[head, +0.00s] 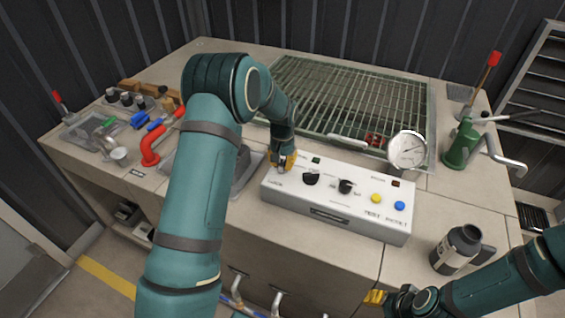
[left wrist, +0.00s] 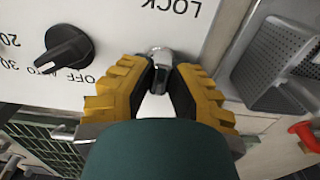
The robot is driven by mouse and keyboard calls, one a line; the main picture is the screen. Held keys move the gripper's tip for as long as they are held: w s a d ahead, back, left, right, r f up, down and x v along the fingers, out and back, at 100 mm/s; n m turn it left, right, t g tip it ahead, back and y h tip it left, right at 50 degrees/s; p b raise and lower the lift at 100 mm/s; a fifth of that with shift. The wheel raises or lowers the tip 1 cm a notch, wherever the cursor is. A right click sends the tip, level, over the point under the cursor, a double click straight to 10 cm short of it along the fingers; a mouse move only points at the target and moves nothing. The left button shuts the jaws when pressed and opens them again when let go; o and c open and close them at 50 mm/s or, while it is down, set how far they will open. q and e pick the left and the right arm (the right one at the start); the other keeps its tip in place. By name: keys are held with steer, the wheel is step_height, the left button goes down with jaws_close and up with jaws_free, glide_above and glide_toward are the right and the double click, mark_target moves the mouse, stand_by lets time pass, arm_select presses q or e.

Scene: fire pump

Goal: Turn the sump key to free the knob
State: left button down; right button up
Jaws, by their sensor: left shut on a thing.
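The white control box (head: 330,215) stands on the bench, and its face also shows in the left wrist view (left wrist: 120,25). My left gripper (head: 284,165) is at the box's left end; in the left wrist view (left wrist: 160,80) its yellow fingers are closed on the silver sump key (left wrist: 159,58), beside the LOCK label. The fingers hide part of the key. The black knob (left wrist: 68,48) has a pale pointer line and OFF, AUTO and number marks around it; it also shows in the head view (head: 311,178), just right of the gripper. My right gripper (head: 376,297) is low at right, away from the box.
A second black knob (head: 346,187), a yellow button (head: 376,198) and a blue button (head: 399,206) sit further right on the box. A gauge (head: 407,149) stands behind it. A dark flask (head: 457,248) is near my right arm.

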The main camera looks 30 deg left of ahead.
mark_target(282, 162)
arm_select(q)
steer(key=shift+s+f, duration=0.1)
steer(key=shift+f, duration=0.05)
steer(key=c, duration=0.9)
jaws_free()
step_height(282, 162, up, 12)
